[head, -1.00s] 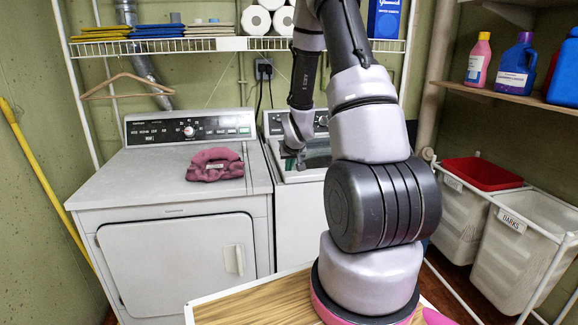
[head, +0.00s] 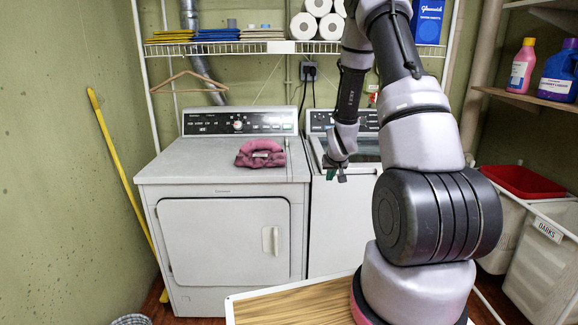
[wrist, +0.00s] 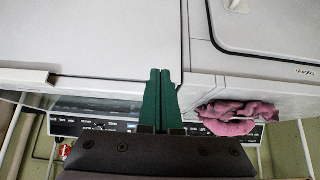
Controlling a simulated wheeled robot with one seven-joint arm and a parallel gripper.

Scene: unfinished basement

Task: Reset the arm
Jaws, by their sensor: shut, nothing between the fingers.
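My gripper (head: 336,174) hangs from my bent arm in front of the right-hand machine in the head view. In the wrist view its green fingers (wrist: 159,98) are together with nothing between them. My arm covers the right part of the head view and hides much of the right-hand machine.
A pink folded cloth (head: 260,153) lies on top of the white dryer (head: 224,236); it also shows in the wrist view (wrist: 236,116). A wire shelf (head: 222,47) spans the back wall. Laundry bins (head: 539,255) stand at right. A wood-topped surface (head: 290,306) is in front.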

